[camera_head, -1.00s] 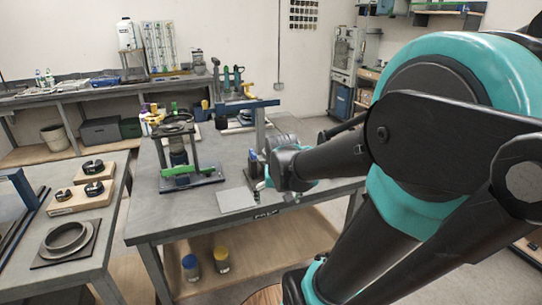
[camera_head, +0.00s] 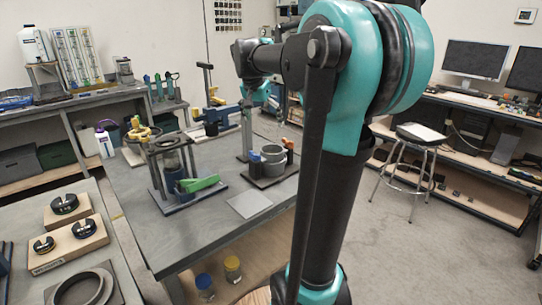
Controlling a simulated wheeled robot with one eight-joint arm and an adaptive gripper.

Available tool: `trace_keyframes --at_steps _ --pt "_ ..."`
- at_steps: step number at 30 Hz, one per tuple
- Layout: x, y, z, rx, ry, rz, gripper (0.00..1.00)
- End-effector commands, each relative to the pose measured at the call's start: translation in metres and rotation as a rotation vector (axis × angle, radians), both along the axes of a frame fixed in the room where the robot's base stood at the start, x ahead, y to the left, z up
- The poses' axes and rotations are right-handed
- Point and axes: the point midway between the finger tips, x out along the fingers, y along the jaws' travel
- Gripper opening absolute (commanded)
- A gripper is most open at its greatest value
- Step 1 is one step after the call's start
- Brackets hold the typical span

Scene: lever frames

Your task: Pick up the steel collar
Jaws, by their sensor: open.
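Two grey metal rings could be the steel collar, and I cannot tell which is meant. One is an upright grey cylinder (camera_head: 272,158) on a black base on the middle bench, with an orange-tipped part near it. The other is a wide flat grey ring (camera_head: 84,288) on a dark mat at the lower left, partly cut by the frame edge. My arm reaches over the far side of the middle bench, its outer end near a post with a blue bar. My gripper's fingers do not show, and no contact with either ring is visible.
A dark-framed fixture with a green lever (camera_head: 198,184) stands left of the upright cylinder. A pale flat plate (camera_head: 249,204) lies at the bench front.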

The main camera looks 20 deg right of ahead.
Motion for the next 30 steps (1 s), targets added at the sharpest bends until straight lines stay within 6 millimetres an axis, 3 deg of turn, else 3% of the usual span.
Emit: trace_keyframes --at_steps 12,23,30 --pt "0.022 -0.022 -0.076 0.0 0.0 0.001 1.0" --pt "0.031 -0.031 -0.105 0.001 0.0 0.001 1.0" --pt "0.042 -0.043 -0.134 0.0 0.0 0.001 1.0"
